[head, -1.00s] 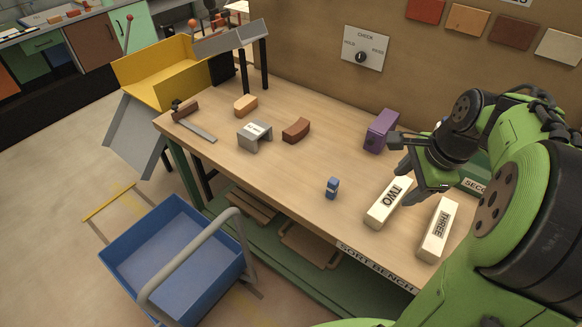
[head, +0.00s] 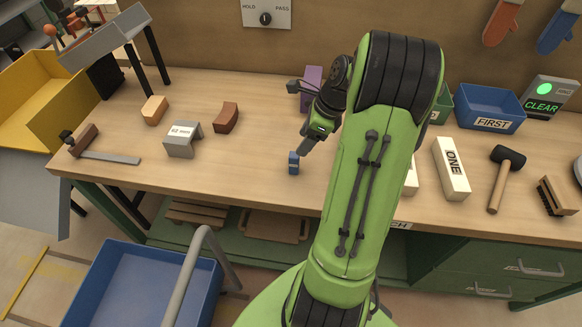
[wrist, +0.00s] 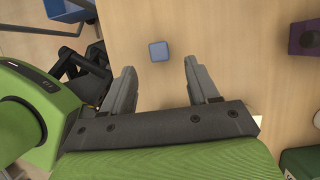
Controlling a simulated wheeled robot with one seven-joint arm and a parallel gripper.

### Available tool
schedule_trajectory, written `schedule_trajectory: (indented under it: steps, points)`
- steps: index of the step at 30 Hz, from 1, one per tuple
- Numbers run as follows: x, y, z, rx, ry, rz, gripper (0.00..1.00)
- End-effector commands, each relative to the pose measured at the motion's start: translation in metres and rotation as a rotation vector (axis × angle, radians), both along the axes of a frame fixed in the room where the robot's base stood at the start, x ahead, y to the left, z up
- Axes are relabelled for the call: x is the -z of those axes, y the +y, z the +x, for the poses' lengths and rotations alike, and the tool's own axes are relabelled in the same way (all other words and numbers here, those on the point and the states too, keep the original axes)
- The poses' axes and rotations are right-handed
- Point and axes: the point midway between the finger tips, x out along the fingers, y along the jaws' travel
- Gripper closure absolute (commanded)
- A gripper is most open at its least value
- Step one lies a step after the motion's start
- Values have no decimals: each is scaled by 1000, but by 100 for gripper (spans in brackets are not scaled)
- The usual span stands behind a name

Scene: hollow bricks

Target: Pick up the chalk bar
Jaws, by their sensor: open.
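A small blue bar (head: 294,163), most likely the chalk bar, stands upright on the wooden bench. In the wrist view its square blue top (wrist: 158,51) shows between the fingers' lines, just beyond the tips. My gripper (head: 303,148) is open and empty, close to the bar in the head view; it also shows in the wrist view (wrist: 160,68) with both fingers apart. Neither finger visibly touches the bar. My arm hides part of the bench to the right.
On the bench (head: 250,170) are a grey gauge block (head: 184,140), a brown curved brick (head: 226,117), an orange brick (head: 155,110), and a purple block (head: 312,78) behind my gripper. A cream bar marked ONE (head: 451,170) and a mallet (head: 503,175) lie right. A blue cart (head: 130,290) stands in front.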

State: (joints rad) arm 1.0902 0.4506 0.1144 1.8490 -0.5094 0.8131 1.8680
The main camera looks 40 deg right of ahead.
Motion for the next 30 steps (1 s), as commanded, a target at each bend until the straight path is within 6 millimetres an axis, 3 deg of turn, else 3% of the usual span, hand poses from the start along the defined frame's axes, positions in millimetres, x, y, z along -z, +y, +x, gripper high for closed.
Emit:
schedule_trajectory:
  steps: [1, 8, 15, 21, 30]
  points:
    - [13, 3, 3, -3, 0, 1, 40]
    - [34, 9, 10, -2, 0, -1, 40]
    - [74, 20, 21, -2, 1, 0, 40]
    - [73, 20, 22, -1, 0, -3, 40]
    - [72, 20, 22, -1, -1, -3, 85]
